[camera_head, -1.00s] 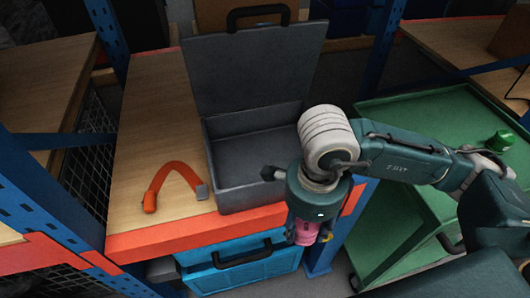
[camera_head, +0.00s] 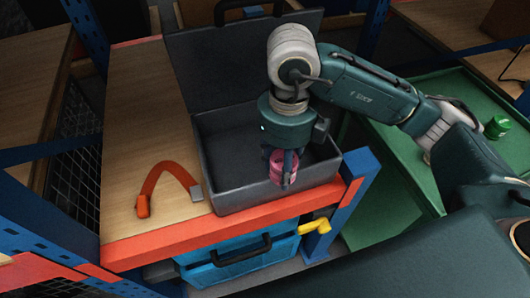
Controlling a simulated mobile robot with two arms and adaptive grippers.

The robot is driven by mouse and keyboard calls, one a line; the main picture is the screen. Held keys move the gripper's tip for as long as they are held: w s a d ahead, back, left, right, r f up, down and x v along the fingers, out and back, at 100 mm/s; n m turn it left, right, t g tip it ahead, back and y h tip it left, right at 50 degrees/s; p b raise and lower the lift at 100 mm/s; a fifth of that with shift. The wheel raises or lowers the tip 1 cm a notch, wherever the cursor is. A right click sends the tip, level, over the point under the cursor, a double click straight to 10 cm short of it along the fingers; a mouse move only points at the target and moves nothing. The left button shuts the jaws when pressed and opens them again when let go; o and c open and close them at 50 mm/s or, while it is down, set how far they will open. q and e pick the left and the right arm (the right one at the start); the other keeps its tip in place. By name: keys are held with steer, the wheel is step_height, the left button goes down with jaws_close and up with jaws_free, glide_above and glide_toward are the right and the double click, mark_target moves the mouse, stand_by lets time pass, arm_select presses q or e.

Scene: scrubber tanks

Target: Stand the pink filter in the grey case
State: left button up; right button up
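The grey case (camera_head: 222,184) stands open on the wooden shelf, its lid (camera_head: 205,75) raised at the back. The pink filter (camera_head: 276,168) is upright in the fingers of my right gripper (camera_head: 284,172). The gripper points down over the front right part of the case. The filter appears within the case opening; I cannot tell whether it touches the floor of the case. My gripper and wrist hide part of the filter and the case interior. My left gripper is not in view.
An orange strap (camera_head: 158,180) lies left of the case on the wooden shelf (camera_head: 125,130). A blue case (camera_head: 238,262) sits below. At right, a green cart (camera_head: 390,165) carries a green can (camera_head: 497,127). A blue post (camera_head: 345,200) stands near the shelf's front right corner.

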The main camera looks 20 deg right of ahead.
steer(key=w+p, duration=0.2)
steer(key=w, duration=0.8)
steer(key=f, duration=0.4)
steer(key=w+f+p, duration=0.1)
steer(key=f, duration=0.1)
steer(key=shift+a+f, duration=0.15)
step_height(320, 180, down, 5)
steer(key=shift+w+r+p, duration=0.1)
steer(key=shift+w+p, duration=0.05)
steer(key=shift+p, duration=0.75)
steer(key=shift+w+f, duration=0.1)
steer(key=shift+f, duration=0.1)
steer(key=shift+f, duration=0.1)
steer(key=shift+f+b, duration=0.15)
steer(key=shift+b, duration=0.15)
steer(key=o, duration=1.1)
